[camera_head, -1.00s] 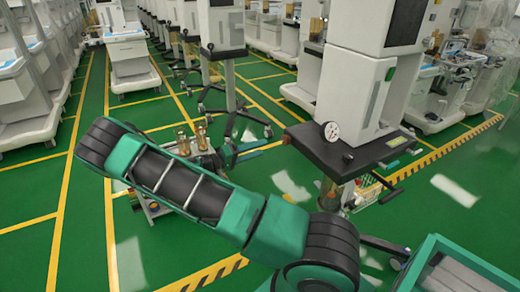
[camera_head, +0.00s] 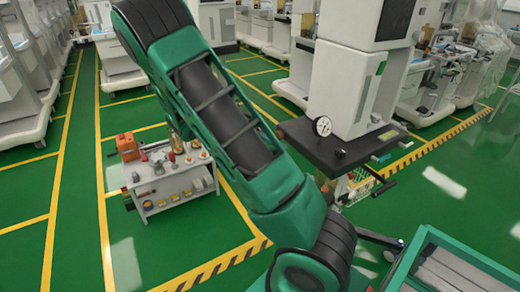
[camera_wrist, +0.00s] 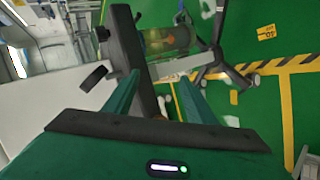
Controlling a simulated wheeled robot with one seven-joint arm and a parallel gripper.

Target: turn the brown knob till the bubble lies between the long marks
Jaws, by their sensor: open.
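My gripper (camera_wrist: 157,98) is open and empty in the wrist view, its two green fingers apart. Beyond the fingertips a clear cylinder (camera_wrist: 168,40) with a brownish end hangs beside a black bar. I cannot tell whether its end is the brown knob. No bubble or long marks can be made out in either view. In the head view the black-topped stand (camera_head: 350,150) carries a round white dial (camera_head: 323,126). My arm hides part of the space below that top, and my gripper is not seen there.
A small grey tool cart (camera_head: 170,190) stands left of my arm. White carts line the back and left. Green floor with yellow lines is open at the lower left.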

